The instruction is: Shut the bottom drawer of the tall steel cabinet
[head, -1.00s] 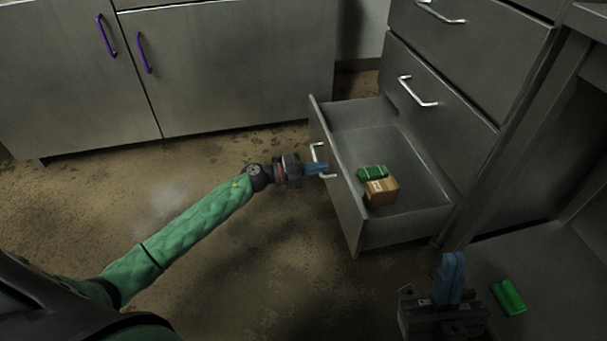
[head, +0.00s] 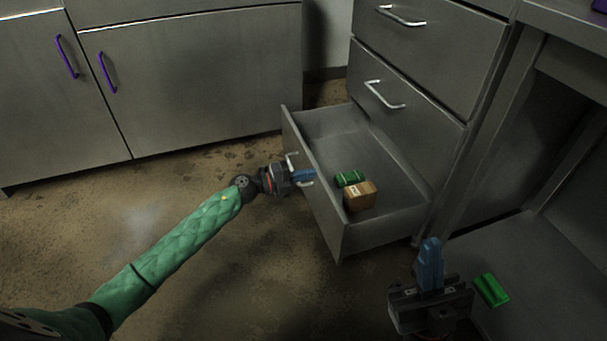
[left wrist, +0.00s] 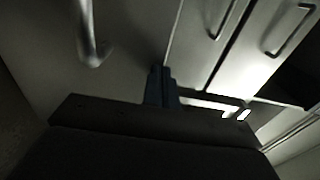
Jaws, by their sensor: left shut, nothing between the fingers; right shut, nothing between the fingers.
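The bottom drawer (head: 385,232) of the tall steel cabinet (head: 425,50) is pulled far out. In the left wrist view the blue fingers (left wrist: 160,85) are together near a grey metal front. My right gripper (head: 430,262) is shut and empty, pointing up to the right of and nearer than the drawer.
Two drawers above have silver handles (head: 384,95) and are closed. A low cabinet (head: 200,80) with purple handles stands at the back left. Floor is free in front of the drawer.

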